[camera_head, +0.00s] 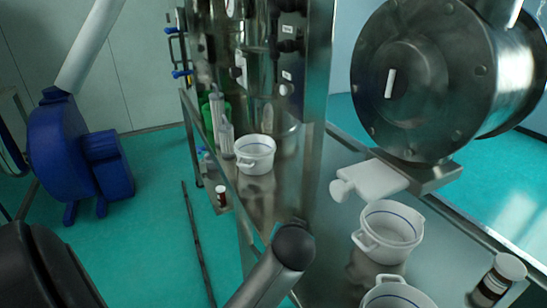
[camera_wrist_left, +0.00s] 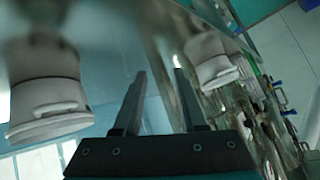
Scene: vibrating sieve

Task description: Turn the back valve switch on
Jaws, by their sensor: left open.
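Two blue-handled valves show at the left side of the steel machine in the head view, an upper blue handle (camera_head: 173,30) and a lower blue handle (camera_head: 181,73). I cannot tell which one is the back valve switch, or its setting. Small blue handles (camera_wrist_left: 278,85) also show at the right of the left wrist view. My left gripper (camera_wrist_left: 158,72) is open in that view, with nothing between its two fingers. It is apart from the blue handles. Its jaws cannot be made out in the head view. My right gripper is not seen.
White pots stand on the steel bench: one beside the machine column (camera_head: 255,155), another at the right (camera_head: 390,230). A large steel drum (camera_head: 420,75) is at upper right. A brown bottle (camera_head: 497,280) stands at lower right. A blue motor-like unit (camera_head: 70,155) is at left.

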